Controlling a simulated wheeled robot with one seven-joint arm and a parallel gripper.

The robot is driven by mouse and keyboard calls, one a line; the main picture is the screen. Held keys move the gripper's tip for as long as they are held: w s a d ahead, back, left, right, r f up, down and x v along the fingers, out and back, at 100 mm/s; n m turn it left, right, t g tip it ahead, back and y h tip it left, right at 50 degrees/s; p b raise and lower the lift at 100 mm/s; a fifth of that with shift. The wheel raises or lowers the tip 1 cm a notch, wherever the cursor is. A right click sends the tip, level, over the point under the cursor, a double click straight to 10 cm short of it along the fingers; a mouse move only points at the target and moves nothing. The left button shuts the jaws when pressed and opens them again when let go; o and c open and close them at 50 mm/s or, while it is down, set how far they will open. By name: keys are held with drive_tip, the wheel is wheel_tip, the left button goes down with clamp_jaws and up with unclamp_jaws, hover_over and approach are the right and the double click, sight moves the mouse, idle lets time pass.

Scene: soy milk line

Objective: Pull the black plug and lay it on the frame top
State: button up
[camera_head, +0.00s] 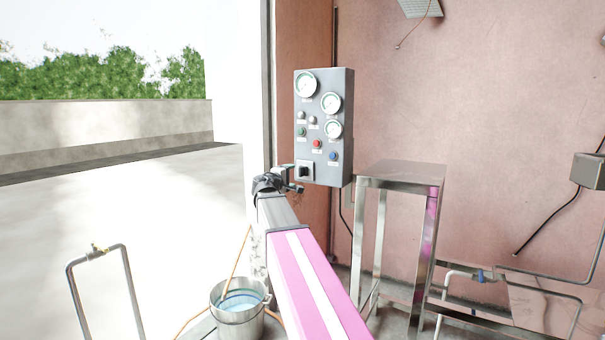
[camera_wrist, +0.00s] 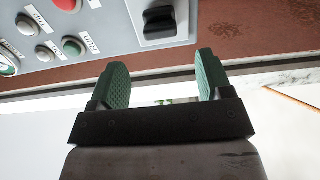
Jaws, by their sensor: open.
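The black plug (camera_head: 304,171) sits in a white plate at the bottom of the grey control panel (camera_head: 343,110). In the wrist view the black plug (camera_wrist: 160,22) is at the top, ahead of the fingertips and apart from them. My gripper (camera_head: 294,187) is just below and left of the plug in the head view. Its green pads are spread, with nothing between them, in the wrist view (camera_wrist: 160,72). The metal frame (camera_head: 400,174) stands right of the panel, its flat top bare.
Round gauges and coloured buttons cover the panel above the plug. A metal bucket (camera_head: 239,318) stands on the floor below my arm. Pipes with valves rise at left (camera_head: 97,251) and right (camera_head: 482,275). A dark cable hangs below the panel.

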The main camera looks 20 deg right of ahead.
sight(299, 173)
drive_tip(key=shift+x, duration=4.45)
drive_tip(key=c, duration=1.2)
drive_tip(key=shift+v, duration=3)
